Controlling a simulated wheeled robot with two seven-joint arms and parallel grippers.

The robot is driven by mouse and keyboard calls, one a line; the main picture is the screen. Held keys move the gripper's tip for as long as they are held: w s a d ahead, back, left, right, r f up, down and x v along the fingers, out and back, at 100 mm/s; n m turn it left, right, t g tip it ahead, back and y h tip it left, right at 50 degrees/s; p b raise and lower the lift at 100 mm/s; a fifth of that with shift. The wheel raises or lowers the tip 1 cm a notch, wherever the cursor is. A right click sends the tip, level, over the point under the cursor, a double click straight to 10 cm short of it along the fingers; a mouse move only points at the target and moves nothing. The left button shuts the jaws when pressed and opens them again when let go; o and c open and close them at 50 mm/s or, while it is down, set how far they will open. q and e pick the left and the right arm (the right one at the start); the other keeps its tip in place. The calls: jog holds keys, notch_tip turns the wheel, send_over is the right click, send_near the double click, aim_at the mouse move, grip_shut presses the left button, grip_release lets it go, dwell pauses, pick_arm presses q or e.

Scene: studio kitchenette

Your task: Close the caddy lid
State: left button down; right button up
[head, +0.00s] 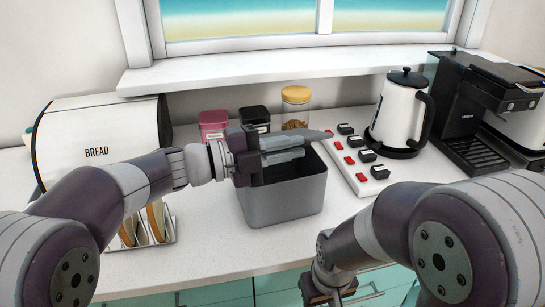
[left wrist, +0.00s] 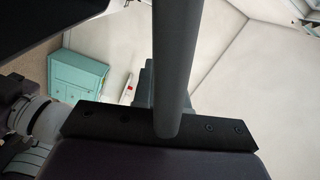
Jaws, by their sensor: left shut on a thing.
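The caddy (head: 288,205) is a grey, open-topped bin on the counter, in the middle of the head view. Its dark inside shows below my left gripper (head: 284,147). The gripper reaches in from the left over the caddy's back rim, its fingers pointing right. It is shut on a thin grey part that looks like the caddy lid (head: 318,135), seen nearly edge-on and mostly hidden by the fingers. In the left wrist view a grey bar (left wrist: 180,60) runs down the middle; I cannot tell what it belongs to. My right gripper (head: 333,296) is low at the bottom edge, partly cut off.
A bread bin (head: 95,140) and a toast rack (head: 150,228) stand left. Pink (head: 213,125) and black canisters and a glass jar (head: 296,108) stand behind the caddy. A switched power strip (head: 356,158), kettle (head: 402,112) and coffee machine (head: 475,110) stand right. Counter in front is clear.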

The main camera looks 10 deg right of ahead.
pick_arm(q)
notch_tip(320, 180, down, 9)
jog(key=s+m+b, duration=0.2)
jog(key=b, duration=0.6)
jog(key=shift+d+r, duration=0.2)
pick_arm(e)
notch_tip(320, 180, down, 10)
pick_arm(q)
jog(key=shift+f, duration=0.1)
jog(key=c, duration=1.2)
grip_release()
jog(key=shift+w, duration=0.1)
jog(key=shift+c, duration=0.2)
jog(key=s+a, duration=0.1)
jog(key=a, duration=1.1)
jog(key=shift+p, duration=0.3)
pick_arm(e)
jog(key=shift+r, duration=0.25)
